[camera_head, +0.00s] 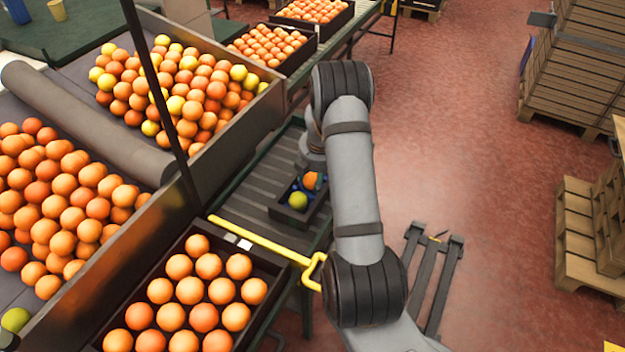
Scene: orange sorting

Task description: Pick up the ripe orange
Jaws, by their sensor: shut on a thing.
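A small dark crate (284,211) stands on the roller conveyor, beside my arm. A ripe orange (310,179) is at the crate's far end, and a yellow-green orange (298,201) lies nearer to the camera. My gripper (318,181) is at the ripe orange and shut on it. My arm hides most of the gripper and the crate's right side. I cannot tell whether the ripe orange touches the crate floor.
A yellow bar (258,239) crosses the conveyor (252,190) in front of the crate. A full crate of oranges (262,318) stands nearer. Sloping bins with piled oranges (70,200) line the left. Wooden pallets (575,240) stand at the right, beyond open red floor (455,150).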

